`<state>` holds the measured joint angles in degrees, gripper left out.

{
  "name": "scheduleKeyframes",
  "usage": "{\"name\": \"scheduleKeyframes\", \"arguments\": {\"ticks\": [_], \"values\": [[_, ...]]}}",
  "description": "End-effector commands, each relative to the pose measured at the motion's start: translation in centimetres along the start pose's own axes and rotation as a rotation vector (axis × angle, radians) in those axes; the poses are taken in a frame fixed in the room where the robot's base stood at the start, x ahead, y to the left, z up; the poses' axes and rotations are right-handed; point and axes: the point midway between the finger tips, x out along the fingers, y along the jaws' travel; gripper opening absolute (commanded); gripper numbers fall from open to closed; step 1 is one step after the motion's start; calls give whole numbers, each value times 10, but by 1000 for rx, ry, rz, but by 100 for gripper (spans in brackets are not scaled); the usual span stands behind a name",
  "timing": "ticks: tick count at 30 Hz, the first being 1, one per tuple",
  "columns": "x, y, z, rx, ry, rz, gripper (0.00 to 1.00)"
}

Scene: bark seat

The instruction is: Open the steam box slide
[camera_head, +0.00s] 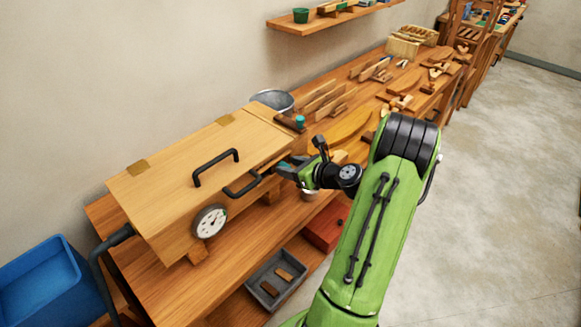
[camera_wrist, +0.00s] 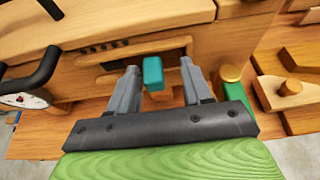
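The steam box (camera_head: 205,165) is a long pale wooden box on the bench, with a black handle on its lid and a round dial on its front. In the wrist view its wooden front (camera_wrist: 215,45) shows a row of small dark holes and a slot. A teal slide knob (camera_wrist: 153,74) stands out there. My gripper (camera_wrist: 159,68) is open, with one grey finger on each side of the knob and visible gaps between. In the head view my gripper (camera_head: 283,169) is at the box's front right, where the knob is mostly hidden.
A black bar handle (camera_head: 242,186) juts from the box front, left of my gripper. A metal bucket (camera_head: 272,99) stands behind the box. Wooden parts cover the bench to the right. A grey tray (camera_head: 262,291) lies on the lower shelf. The floor (camera_head: 490,190) at right is clear.

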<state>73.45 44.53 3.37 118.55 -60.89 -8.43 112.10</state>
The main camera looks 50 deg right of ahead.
Motion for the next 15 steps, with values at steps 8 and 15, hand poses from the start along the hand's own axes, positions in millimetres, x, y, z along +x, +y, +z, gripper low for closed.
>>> {"name": "scheduleKeyframes", "arguments": {"ticks": [8, 15], "values": [[-4, 1, 0, 2, 1, 2, 49], [-60, -1, 0, 3, 2, -5, 49]]}}
